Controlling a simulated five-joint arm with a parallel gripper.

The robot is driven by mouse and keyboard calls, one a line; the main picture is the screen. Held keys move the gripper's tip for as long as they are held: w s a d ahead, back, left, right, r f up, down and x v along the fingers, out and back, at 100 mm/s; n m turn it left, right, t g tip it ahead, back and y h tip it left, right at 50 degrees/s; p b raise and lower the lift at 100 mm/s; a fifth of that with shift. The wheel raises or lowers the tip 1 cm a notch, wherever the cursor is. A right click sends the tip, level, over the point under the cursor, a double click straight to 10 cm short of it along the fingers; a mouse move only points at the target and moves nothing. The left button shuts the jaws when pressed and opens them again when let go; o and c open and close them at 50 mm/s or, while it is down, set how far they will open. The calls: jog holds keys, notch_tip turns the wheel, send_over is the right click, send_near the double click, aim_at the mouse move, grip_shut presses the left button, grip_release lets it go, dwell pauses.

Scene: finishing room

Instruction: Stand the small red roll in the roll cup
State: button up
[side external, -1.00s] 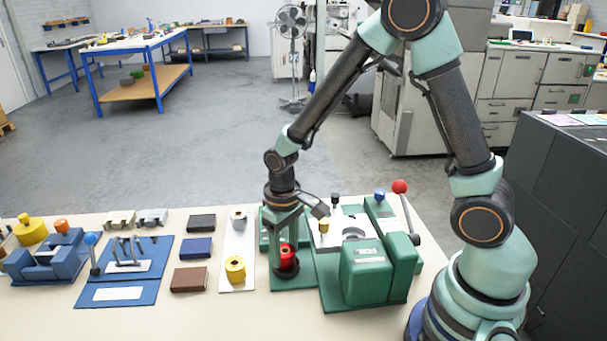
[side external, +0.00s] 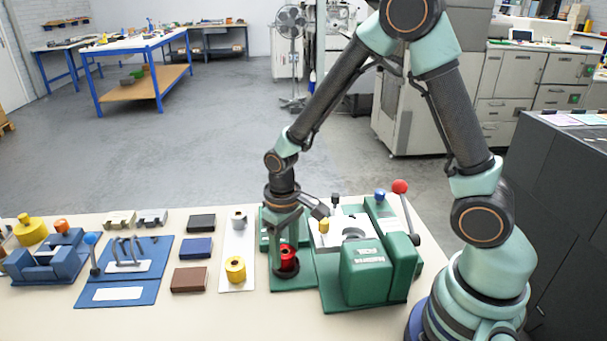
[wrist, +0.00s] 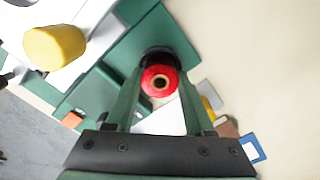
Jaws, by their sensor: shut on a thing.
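The small red roll (side external: 287,255) stands upright at the front of the green base, between my gripper's fingers. In the wrist view the red roll (wrist: 160,83) shows end-on with a dark centre hole. The dark roll cup (side external: 286,269) is around its lower end, and its black rim also shows in the wrist view (wrist: 157,52). My gripper (side external: 286,262) points down and is shut on the roll at the cup. How deep the roll sits in the cup is hidden by the fingers.
A green machine (side external: 366,270) with a red-knobbed lever (side external: 400,187) stands close on the right. A white strip with a yellow roll (side external: 235,269) and a grey roll (side external: 239,220) lies to the left. Coloured blocks (side external: 190,279) lie further left. The table's front is clear.

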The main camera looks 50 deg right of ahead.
jog(key=shift+f, duration=0.5)
jog(key=o, duration=1)
notch_tip(320, 180, up, 11)
dwell(0.7)
notch_tip(320, 180, up, 6)
jog(key=f+t, duration=0.1)
jog(key=t, duration=0.1)
send_over(285, 252)
jog(key=s+d, duration=0.2)
jog(key=s+d+r+t, duration=0.2)
jog(key=s+r+t, duration=0.1)
jog(key=s+r, duration=0.2)
jog(key=shift+r+t, duration=0.3)
jog(key=shift+r, duration=0.35)
